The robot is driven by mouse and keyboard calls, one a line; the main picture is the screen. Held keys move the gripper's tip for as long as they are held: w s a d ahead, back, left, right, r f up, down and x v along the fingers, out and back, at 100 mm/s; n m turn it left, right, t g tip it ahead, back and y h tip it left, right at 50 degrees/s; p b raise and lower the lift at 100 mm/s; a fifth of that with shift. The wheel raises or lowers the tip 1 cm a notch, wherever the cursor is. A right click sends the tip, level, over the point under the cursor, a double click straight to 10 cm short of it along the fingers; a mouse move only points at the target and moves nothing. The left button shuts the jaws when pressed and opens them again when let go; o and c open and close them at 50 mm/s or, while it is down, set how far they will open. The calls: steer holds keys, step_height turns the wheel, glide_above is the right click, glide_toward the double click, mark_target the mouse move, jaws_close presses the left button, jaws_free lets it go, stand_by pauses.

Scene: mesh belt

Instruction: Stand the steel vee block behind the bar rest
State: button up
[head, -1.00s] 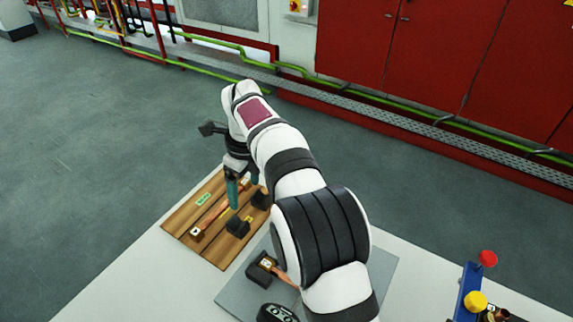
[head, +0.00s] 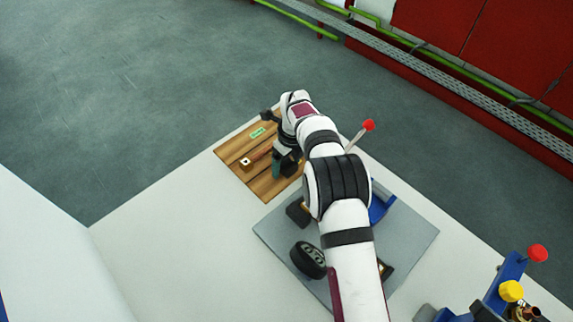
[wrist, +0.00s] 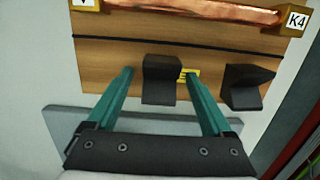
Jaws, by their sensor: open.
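A dark block (wrist: 162,78), which may be the steel vee block, sits on the wooden board (wrist: 115,60) in the wrist view. A second dark block (wrist: 246,88) stands to its right. I cannot tell for sure which is the vee block. My gripper (wrist: 157,72) is open, with its teal fingers on either side of the first block in the picture; contact is not visible. In the head view my gripper (head: 284,166) is low over the board, partly hidden by my arm. Another dark block (head: 297,213), possibly the bar rest, sits on the grey plate (head: 275,236).
A copper bar (wrist: 190,11) with brass ends lies along the board. A black device with dials (head: 308,260) lies on the plate. A blue fixture (head: 381,203) stands behind my arm, and another with a red knob (head: 537,253) at right. The white table's left side is clear.

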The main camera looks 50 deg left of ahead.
jaws_close()
stand_by(0.3)
steer(key=shift+r, duration=0.1)
